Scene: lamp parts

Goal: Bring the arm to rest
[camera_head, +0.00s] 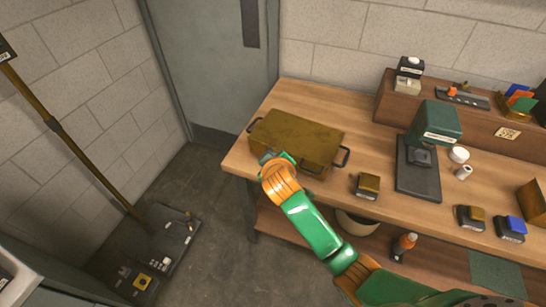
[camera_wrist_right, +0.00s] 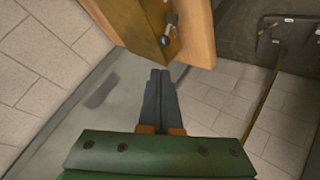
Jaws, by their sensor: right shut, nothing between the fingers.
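My right arm (camera_head: 312,222), green with orange joints, reaches in from the lower right in the head view. Its gripper (camera_head: 272,157) is at the table's left front edge, by the front of the brownish-yellow box, and the orange wrist partly hides it. In the right wrist view the gripper (camera_wrist_right: 160,76) shows two dark fingers pressed together with nothing between them. The box (camera_wrist_right: 148,25) and its handle show just beyond the fingertips; I cannot tell if they touch. My left gripper is in neither view.
The wooden table (camera_head: 375,120) holds the box (camera_head: 297,138), a small brown-topped block (camera_head: 368,184), a green-headed machine (camera_head: 434,130) and several small items at right. A dark base with a pole (camera_head: 150,255) stands on the left floor.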

